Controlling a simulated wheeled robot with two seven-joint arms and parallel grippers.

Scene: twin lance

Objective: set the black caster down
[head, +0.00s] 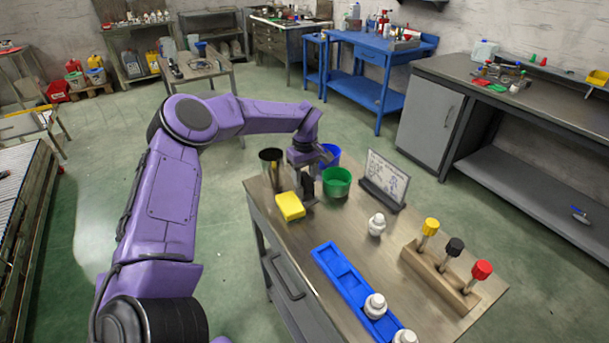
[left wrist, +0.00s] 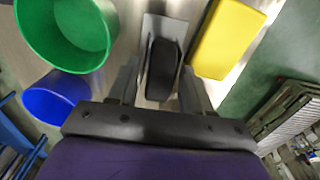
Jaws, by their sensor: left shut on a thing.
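My left gripper (head: 309,188) is low over the far left end of the workbench (head: 320,228). In the left wrist view the black caster (left wrist: 162,70), a dark wheel with a grey metal plate (left wrist: 165,27), sits between the two fingers (left wrist: 160,92), which are shut on it. In the head view the gripper largely hides the caster. I cannot tell whether it touches the bench top. My right gripper is in neither view.
A yellow block (head: 290,206) lies close beside the gripper. Green (head: 337,183), blue (head: 329,155) and dark (head: 271,160) bins stand around it. A sign (head: 386,178), white bottle (head: 377,225), blue tray (head: 341,271) and wooden tool rack (head: 437,278) occupy the rest of the bench.

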